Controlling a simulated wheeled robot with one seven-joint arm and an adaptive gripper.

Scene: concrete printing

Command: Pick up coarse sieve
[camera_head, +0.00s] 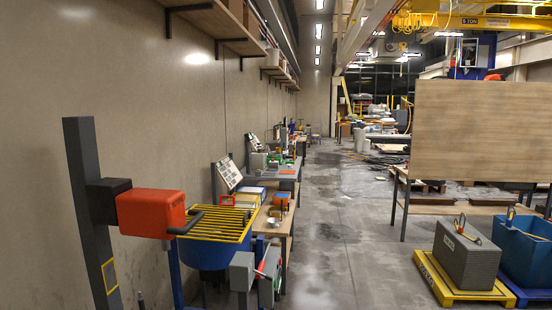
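I cannot clearly make out a coarse sieve. A small orange round object (281,200), perhaps a sieve or bowl, stands on the near workbench (270,219) along the left wall. It is too small to tell which. The yellow barred grate (215,224) lies over the blue mixer drum (205,254) in the left foreground. My gripper is not in view.
A red motor housing (150,212) on a grey post (88,205) stands left of the drum. A grey block (467,256) on a yellow pallet and a blue bin (524,252) stand right. A wooden panel (480,130) rises behind them. The middle floor (335,215) is clear.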

